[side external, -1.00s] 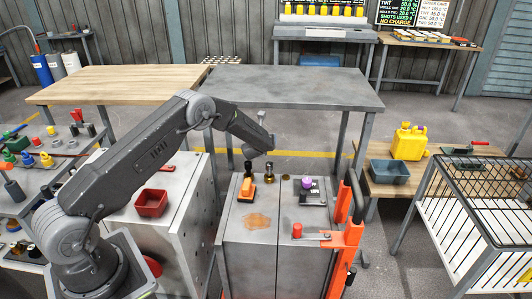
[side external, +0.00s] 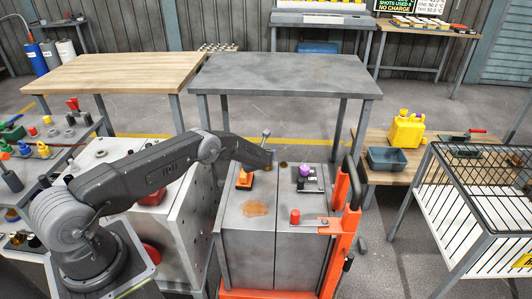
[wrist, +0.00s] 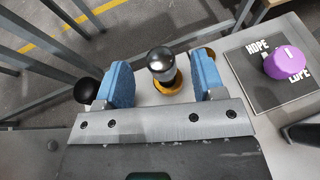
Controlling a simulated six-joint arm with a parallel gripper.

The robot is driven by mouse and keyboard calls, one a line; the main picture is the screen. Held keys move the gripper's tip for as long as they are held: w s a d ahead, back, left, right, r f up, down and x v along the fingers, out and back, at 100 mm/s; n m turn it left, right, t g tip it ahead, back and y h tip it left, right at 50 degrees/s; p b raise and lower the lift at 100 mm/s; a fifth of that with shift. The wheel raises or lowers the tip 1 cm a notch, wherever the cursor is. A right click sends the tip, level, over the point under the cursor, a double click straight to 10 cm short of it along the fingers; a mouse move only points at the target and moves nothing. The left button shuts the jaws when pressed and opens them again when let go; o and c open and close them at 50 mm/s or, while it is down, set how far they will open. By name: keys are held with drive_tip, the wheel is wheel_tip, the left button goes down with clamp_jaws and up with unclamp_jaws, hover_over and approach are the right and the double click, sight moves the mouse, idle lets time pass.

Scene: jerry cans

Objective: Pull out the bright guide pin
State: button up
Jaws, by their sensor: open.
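The bright guide pin (wrist: 162,62) has a shiny silver knob and rises from a yellow collar (wrist: 168,86). In the wrist view it stands between the two blue finger pads of my gripper (wrist: 163,80). The gripper is open, with a visible gap on each side of the knob. A second pin with a black knob (wrist: 84,90) stands just outside the left finger.
A purple knob (wrist: 286,62) on a dark plate marked HDPE and LDPE (wrist: 255,75) is to the right. An orange part (side external: 244,181) sits beside my gripper. A red knob (side external: 295,216) and an orange frame (side external: 345,235) are at the block's right. The grey table (side external: 290,80) behind is clear.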

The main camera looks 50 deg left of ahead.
drive_tip(key=shift+w+a+f, duration=0.2)
drive_tip(key=shift+w+a, duration=0.05)
drive_tip(key=shift+w, duration=0.25)
drive_tip(key=c, duration=1.1)
drive_tip(key=shift+r, duration=0.75)
idle(0.3)
drive_tip(key=shift+r, duration=2.7)
